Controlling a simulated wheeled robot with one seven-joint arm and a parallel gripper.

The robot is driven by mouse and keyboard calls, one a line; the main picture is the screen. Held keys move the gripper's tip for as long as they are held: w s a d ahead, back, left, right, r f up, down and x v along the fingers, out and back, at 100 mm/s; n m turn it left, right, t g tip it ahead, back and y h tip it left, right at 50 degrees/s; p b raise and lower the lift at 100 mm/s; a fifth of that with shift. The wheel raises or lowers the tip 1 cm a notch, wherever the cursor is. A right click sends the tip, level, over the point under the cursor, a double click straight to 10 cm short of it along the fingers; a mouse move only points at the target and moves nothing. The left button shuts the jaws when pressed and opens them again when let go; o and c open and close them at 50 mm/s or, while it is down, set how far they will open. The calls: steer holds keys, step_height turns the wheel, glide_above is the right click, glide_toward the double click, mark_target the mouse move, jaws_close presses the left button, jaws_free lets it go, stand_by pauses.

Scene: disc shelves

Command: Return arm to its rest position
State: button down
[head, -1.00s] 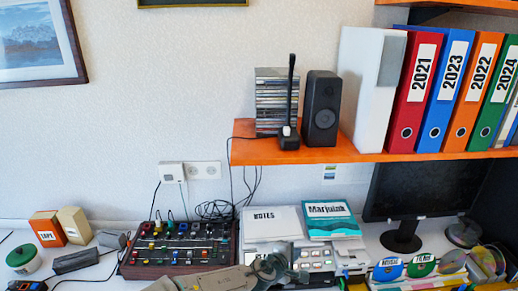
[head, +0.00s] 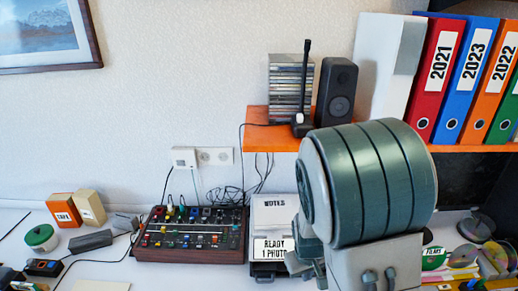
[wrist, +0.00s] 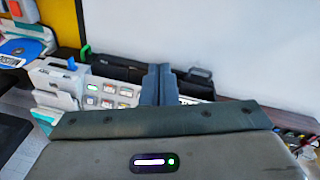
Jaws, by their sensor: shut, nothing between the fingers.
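My arm (head: 372,185) shows large in the head view as a green-grey joint with dark rings. It stands in front of the desk and covers part of the orange shelf and the monitor. My gripper (wrist: 158,72) shows in the wrist view with its two dark fingers together and nothing between them. The fingers are in front of a white device with small buttons (wrist: 110,95) and a dark box (wrist: 125,72). I cannot tell the distance from the fingertips to them. The gripper is not clear in the head view.
The orange shelf (head: 270,138) holds disc cases (head: 290,85), a speaker (head: 336,92) and binders (head: 436,80). White wall fills the wrist view's upper right.

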steer(key=s+d+r+m+t, duration=0.1)
steer(key=s+r, duration=0.5)
steer(key=r, duration=0.3)
steer(key=s+d+r+m+t+y, duration=0.1)
steer(key=s+r+m, duration=0.1)
steer(key=s+r, duration=0.4)
steer(key=v, duration=0.4)
steer(key=shift+w+r, duration=0.25)
steer(key=shift+r, duration=0.05)
steer(key=shift+d, duration=0.1)
stand_by(0.9)
